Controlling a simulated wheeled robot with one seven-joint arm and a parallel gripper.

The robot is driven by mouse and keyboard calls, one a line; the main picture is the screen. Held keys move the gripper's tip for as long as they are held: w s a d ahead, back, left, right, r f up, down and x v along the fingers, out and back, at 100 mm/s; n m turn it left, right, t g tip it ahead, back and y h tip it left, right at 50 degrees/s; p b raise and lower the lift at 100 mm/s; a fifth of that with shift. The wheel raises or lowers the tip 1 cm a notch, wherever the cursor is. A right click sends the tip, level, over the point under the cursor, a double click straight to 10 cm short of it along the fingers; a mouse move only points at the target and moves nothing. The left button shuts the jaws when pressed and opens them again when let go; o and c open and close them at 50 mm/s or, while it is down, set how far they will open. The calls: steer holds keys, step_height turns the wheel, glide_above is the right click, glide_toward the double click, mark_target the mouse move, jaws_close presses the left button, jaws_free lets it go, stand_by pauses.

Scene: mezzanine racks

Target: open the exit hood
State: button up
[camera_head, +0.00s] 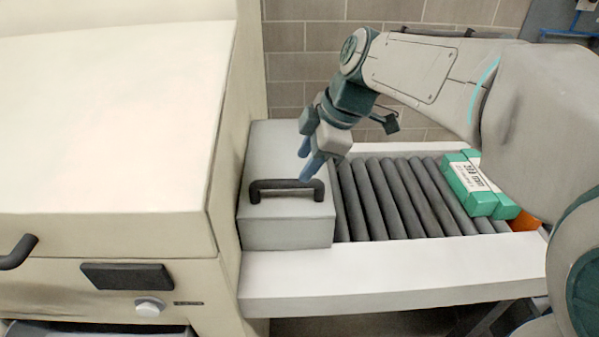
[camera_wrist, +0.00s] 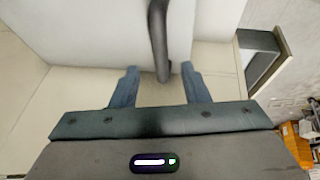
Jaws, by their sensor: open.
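The exit hood (camera_head: 285,232) is a light grey box over the near end of the roller conveyor, against the side of the big cream machine. It is down. A dark bar handle (camera_head: 287,184) stands on it. My gripper (camera_head: 306,174) points down at the right end of the handle, its blue fingers close to it. In the wrist view my gripper (camera_wrist: 160,69) is open, and the end of the handle (camera_wrist: 158,35) shows between the two fingers. I cannot tell whether the fingers touch it.
Dark rollers (camera_head: 392,197) run right from the hood, with a white side rail (camera_head: 400,268) in front. Green-and-white boxes (camera_head: 473,187) and an orange item (camera_head: 525,222) lie at the far right under my arm. A block wall (camera_head: 300,55) stands behind.

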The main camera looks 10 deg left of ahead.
mark_target(293, 180)
steer(key=x, duration=0.5)
steer(key=shift+a+f, duration=0.2)
steer(key=shift+f, duration=0.2)
steer(key=shift+r, duration=0.1)
jaws_close()
